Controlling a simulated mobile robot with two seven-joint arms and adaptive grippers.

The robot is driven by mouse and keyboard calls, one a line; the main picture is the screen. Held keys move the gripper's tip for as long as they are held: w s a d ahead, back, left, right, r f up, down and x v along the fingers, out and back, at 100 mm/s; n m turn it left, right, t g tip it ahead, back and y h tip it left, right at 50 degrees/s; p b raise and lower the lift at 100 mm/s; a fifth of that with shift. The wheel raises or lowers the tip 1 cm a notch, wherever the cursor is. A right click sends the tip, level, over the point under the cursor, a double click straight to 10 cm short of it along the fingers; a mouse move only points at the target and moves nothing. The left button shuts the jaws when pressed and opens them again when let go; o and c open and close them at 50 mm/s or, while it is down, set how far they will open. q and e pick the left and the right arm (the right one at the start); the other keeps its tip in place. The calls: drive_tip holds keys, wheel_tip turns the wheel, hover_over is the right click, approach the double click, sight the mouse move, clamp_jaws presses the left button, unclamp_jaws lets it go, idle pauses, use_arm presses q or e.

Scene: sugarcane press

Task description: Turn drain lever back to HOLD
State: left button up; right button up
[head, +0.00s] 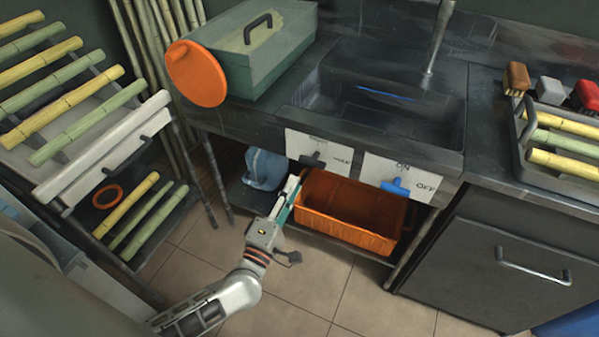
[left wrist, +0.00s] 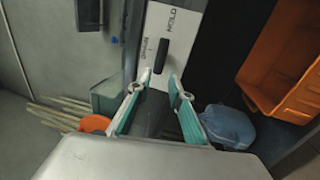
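The drain lever (head: 312,160) is a short black handle on a white label plate (head: 339,151) at the sink's front, with HOLD printed to its right. It lies roughly level in the head view; I cannot tell which mark it points at. In the left wrist view the black lever (left wrist: 161,56) shows ahead of the fingertips, with HOLD above it and smaller lettering to its left. My left gripper (head: 291,187) is below and left of the lever. Its fingers (left wrist: 159,80) are apart with nothing between them, and appear clear of the lever. My right gripper is not in view.
A blue lever (head: 396,186) sits on the ON/OFF plate (head: 420,173) to the right. An orange crate (head: 345,236) and a blue jug (head: 265,168) are under the sink (head: 385,105). A cane rack (head: 105,165) stands left. The tiled floor in front is free.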

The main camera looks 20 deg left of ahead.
use_arm(q)
drive_tip(key=shift+s+f, duration=0.25)
drive_tip(key=shift+s, duration=1.05)
drive_tip(key=s+d+r+m+g+h+p, duration=0.1)
drive_tip(key=s+d+m+g+h+p, duration=0.15)
drive_tip(key=s+m, duration=0.35)
drive_tip(key=s+d+m+g+h+p, duration=0.2)
drive_tip(key=s+d+m+p, duration=0.15)
drive_tip(key=m, duration=0.45)
drive_tip(key=s+a+f+m+g+y+p, duration=0.2)
drive_tip(key=s+a+f+m+g+p, duration=0.2)
drive_tip(key=s+f+m, duration=0.3)
drive_tip(key=s+m+g+p, duration=0.1)
drive_tip(key=s, duration=0.4)
drive_tip(key=shift+a+y, duration=0.2)
drive_tip(key=shift+y, duration=0.15)
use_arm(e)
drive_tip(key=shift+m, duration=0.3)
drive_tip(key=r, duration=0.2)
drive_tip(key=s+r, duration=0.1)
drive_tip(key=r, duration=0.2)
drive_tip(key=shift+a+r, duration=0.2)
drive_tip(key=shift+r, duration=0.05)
